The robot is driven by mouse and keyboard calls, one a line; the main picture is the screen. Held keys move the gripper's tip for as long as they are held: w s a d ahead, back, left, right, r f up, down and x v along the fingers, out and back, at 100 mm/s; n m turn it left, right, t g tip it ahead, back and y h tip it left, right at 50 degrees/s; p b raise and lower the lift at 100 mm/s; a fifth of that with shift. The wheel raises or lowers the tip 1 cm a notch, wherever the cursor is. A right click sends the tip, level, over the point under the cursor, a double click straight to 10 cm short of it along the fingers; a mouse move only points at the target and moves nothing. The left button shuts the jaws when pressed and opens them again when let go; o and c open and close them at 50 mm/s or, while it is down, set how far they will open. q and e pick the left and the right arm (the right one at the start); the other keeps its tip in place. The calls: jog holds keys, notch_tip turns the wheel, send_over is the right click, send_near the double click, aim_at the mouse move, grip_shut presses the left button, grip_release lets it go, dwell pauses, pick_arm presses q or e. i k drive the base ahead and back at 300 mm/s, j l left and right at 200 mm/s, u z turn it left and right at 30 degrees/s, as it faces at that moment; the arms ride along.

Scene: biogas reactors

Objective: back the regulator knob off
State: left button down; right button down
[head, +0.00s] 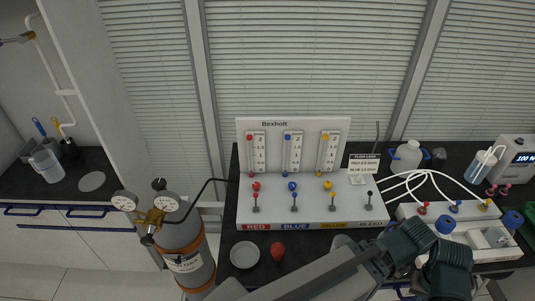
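A gas cylinder (190,262) with an orange band and a printed label stands upright at the left of the dark bench. A brass regulator (153,217) with two round dial gauges, a left gauge (124,201) and a right gauge (166,202), sits at its top. A dark knob (148,239) shows at the regulator's lower front. Another black knob (160,184) stands above the right gauge. Nothing of mine touches the regulator. One of my arms crosses the bottom right, but no fingertips show, so neither gripper can be made out.
A flow panel (293,135) with red, blue and yellow flowmeters and valves stands mid-bench. A thin black line runs from the regulator towards it. A red knob-like object (278,252) and white dish (244,255) sit in front. Bottles, tubing and a meter (514,160) crowd the right.

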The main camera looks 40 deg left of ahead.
aim_at(147, 241)
jog(key=u, duration=2.5)
jog(key=k+j, duration=0.3)
jog(key=k, duration=0.15)
